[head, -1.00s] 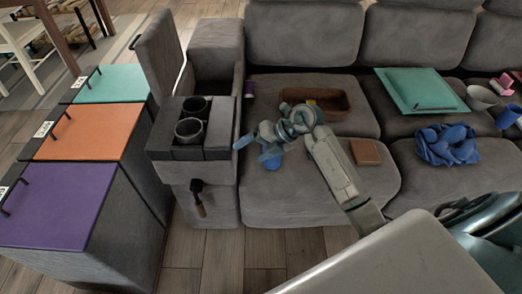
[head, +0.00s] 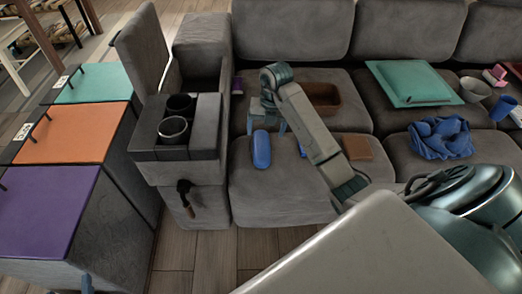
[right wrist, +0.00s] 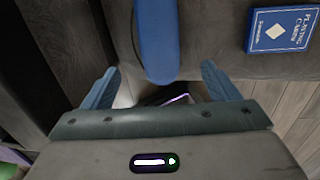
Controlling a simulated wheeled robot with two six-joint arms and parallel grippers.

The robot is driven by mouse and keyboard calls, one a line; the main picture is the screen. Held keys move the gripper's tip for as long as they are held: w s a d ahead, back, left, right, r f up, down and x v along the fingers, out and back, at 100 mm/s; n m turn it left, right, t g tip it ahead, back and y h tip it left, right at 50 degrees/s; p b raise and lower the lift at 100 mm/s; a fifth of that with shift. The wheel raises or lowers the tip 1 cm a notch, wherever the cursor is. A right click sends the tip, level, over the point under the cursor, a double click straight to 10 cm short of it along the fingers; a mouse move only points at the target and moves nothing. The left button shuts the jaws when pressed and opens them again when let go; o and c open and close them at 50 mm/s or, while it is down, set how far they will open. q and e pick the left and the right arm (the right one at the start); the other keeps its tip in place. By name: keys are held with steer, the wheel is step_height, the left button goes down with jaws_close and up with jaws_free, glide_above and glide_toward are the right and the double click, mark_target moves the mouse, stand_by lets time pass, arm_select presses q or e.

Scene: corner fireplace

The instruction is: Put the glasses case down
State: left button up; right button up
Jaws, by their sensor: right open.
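The blue glasses case (head: 262,150) lies on the grey sofa seat (head: 275,195), close to the armrest console. My right gripper (head: 266,128) is open just above the far end of the case in the head view. In the right wrist view the case (right wrist: 157,38) lies ahead of my spread fingers (right wrist: 160,70), with a gap on each side. A small blue tip at the bottom left edge of the head view may be part of my left gripper; its jaws do not show.
A brown tray (head: 325,96), brown box (head: 357,148), teal cushion (head: 405,84) and blue cloth (head: 440,138) are on the sofa. A playing cards box (right wrist: 283,28) lies right of the case. The console (head: 203,130) stands left. The front seat is clear.

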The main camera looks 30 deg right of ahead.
mark_target(262, 145)
steer(key=f, duration=0.3)
steer(key=shift+w+a+f+b, duration=0.1)
steer(key=shift+a+f+b, duration=0.1)
steer(key=shift+b, duration=0.15)
steer(key=f, duration=0.2)
steer(key=w+f+b, duration=0.1)
steer(key=f, duration=0.1)
steer(key=shift+a+f, duration=0.1)
steer(key=shift+f, duration=0.35)
arm_select(q)
step_height(262, 145, up, 11)
steer(key=w+t, duration=0.2)
steer(key=t, duration=0.5)
steer(key=shift+a+m, duration=0.3)
steer(key=shift+a, duration=0.05)
steer(key=shift+r, duration=0.1)
arm_select(e)
steer(key=shift+c, duration=0.4)
steer(key=c, duration=1.1)
